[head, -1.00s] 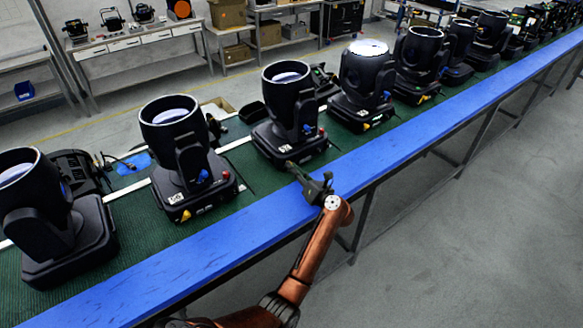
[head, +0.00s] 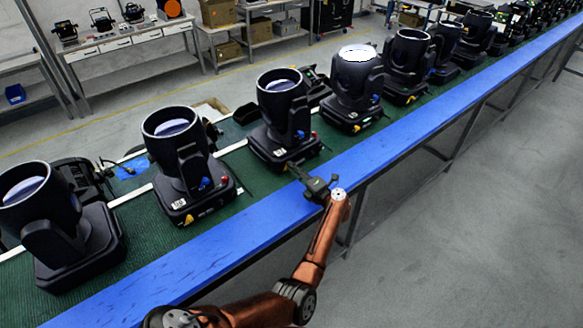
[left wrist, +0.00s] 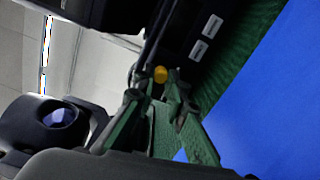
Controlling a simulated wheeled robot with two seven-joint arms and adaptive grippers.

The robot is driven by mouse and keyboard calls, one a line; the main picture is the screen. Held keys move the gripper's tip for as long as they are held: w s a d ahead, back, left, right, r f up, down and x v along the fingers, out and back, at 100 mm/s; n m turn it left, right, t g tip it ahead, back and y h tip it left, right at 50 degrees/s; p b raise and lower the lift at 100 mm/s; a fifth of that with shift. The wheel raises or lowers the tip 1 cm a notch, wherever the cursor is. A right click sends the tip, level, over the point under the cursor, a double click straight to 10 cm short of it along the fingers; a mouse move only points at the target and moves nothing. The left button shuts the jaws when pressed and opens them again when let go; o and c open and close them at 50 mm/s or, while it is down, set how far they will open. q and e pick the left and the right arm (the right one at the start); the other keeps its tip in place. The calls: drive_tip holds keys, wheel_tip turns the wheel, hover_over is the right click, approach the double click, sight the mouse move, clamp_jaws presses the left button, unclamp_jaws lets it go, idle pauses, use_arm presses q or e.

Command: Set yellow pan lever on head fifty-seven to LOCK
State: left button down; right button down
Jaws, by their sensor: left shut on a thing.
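A black moving head (head: 281,125) stands on the green belt in the middle of the head view; its number is too small to read. My left gripper (head: 292,168) reaches over the blue rail to the front corner of its base. In the left wrist view, the yellow lever (left wrist: 161,74) is a small rounded knob low on the black base (left wrist: 178,25). The green fingers of my left gripper (left wrist: 160,84) are shut on the knob, with its top showing at their tips. The lever's markings are not readable. My right gripper is not in view.
Similar heads stand in a row along the belt, a near one (head: 180,165) to the left and another (head: 353,88) to the right. The blue rail (head: 400,137) runs along the belt's front edge. The grey floor (head: 470,230) in front is clear.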

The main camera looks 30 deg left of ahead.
use_arm(q)
drive_tip(key=shift+w+d+f+m, duration=0.1)
drive_tip(key=shift+d+m, duration=0.05)
drive_tip(key=shift+m, duration=0.25)
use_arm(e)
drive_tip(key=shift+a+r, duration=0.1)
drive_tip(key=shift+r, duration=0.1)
use_arm(q)
drive_tip(key=c, duration=1.9)
unclamp_jaws()
drive_tip(key=shift+c, duration=0.2)
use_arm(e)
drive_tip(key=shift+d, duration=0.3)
